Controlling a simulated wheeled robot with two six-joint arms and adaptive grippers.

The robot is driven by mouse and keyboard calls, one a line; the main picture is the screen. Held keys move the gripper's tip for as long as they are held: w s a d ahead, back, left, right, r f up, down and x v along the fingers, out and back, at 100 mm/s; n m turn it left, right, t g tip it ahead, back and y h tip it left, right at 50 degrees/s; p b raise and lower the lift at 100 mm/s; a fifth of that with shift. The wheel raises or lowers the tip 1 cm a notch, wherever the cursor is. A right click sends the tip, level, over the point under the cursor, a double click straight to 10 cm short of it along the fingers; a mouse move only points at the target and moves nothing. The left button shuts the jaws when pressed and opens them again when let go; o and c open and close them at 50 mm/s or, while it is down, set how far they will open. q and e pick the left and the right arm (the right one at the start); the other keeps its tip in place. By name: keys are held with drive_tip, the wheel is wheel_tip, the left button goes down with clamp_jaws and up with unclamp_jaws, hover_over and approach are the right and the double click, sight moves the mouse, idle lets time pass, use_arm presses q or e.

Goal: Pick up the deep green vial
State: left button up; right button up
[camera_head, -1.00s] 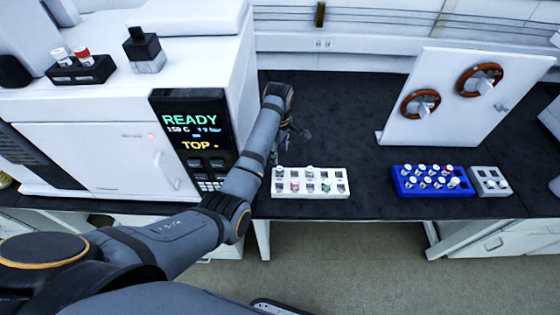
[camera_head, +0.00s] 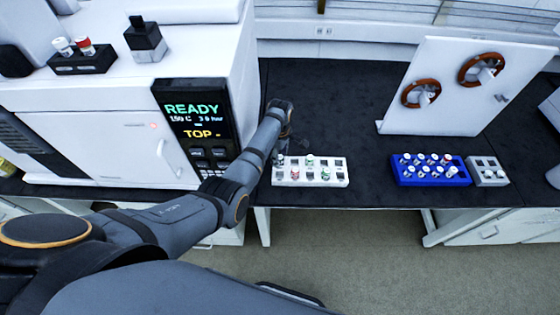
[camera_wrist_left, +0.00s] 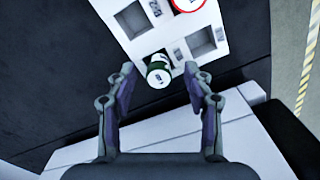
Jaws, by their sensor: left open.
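The deep green vial (camera_wrist_left: 158,72), with a white top marking, stands in a corner slot of a white rack (camera_wrist_left: 232,12) in the left wrist view. My left gripper (camera_wrist_left: 159,70) is open, with one finger on each side of the vial and visible gaps to both. In the head view my left gripper (camera_head: 290,143) is over the left end of the white rack (camera_head: 310,183), where the dark-topped vial (camera_head: 280,160) partly shows. My right gripper is out of view.
A red-capped vial (camera_wrist_left: 187,4) stands diagonally across from the green one, with empty slots beside it. The white machine (camera_head: 85,125) is to the left. A blue rack (camera_head: 430,181) with several vials and an upright white panel (camera_head: 450,85) are to the right.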

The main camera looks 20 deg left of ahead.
sight(280, 157)
use_arm(q)
drive_tip(key=shift+w+f, duration=0.1)
drive_tip(key=shift+f, duration=0.15)
drive_tip(key=shift+r, duration=0.1)
clamp_jaws()
wheel_tip(280, 157, up, 10)
drive_tip(key=shift+b, duration=0.3)
idle(0.4)
